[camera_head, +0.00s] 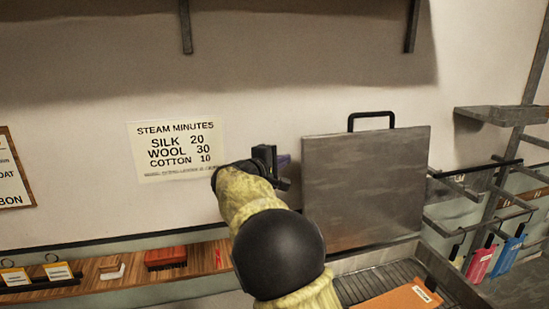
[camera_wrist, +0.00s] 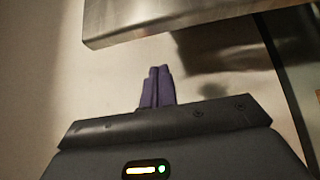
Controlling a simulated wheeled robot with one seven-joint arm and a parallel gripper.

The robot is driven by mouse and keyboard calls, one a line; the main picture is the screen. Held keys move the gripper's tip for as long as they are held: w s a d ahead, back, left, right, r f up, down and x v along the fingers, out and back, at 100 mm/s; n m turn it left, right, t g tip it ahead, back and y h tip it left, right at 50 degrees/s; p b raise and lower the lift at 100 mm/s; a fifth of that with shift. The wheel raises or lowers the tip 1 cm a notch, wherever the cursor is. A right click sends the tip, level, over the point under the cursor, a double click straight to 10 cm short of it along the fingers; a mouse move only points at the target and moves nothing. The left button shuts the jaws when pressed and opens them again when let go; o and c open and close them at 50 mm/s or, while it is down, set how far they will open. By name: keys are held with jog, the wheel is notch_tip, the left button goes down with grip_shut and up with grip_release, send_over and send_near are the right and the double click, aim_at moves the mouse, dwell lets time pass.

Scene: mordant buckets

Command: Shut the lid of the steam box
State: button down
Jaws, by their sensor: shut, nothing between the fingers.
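The steam box lid (camera_head: 366,185) is a grey metal panel with a black handle (camera_head: 371,117) on its top edge. It stands raised, close to upright, at the back of the steam box (camera_head: 450,280). The box is open and shows a slatted rack with an orange-brown labelled piece (camera_head: 400,298) on it. My gripper (camera_head: 284,160) is beside the lid's left edge, near the wall, with its purple fingers shut and empty. In the wrist view the fingers (camera_wrist: 157,88) are together, and a metal panel edge (camera_wrist: 180,22) crosses above them. Whether they touch the lid is unclear.
A paper sign (camera_head: 178,150) hangs on the wall behind my arm. A wooden shelf (camera_head: 115,272) with a red brush (camera_head: 166,257) runs along the lower left. A metal rack (camera_head: 490,180) with coloured tags stands at the right. An overhead shelf's brackets (camera_head: 187,28) show at the top.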

jog(key=shift+s+d+r+p, duration=0.1)
jog(key=shift+s+d+p, duration=0.2)
jog(key=shift+d+p, duration=0.45)
jog(key=shift+s+d+r+p, duration=0.1)
jog(key=shift+s+d+p, duration=0.2)
jog(key=shift+d+p, duration=0.4)
jog(key=shift+f+b, duration=0.1)
jog(key=shift+b, duration=0.2)
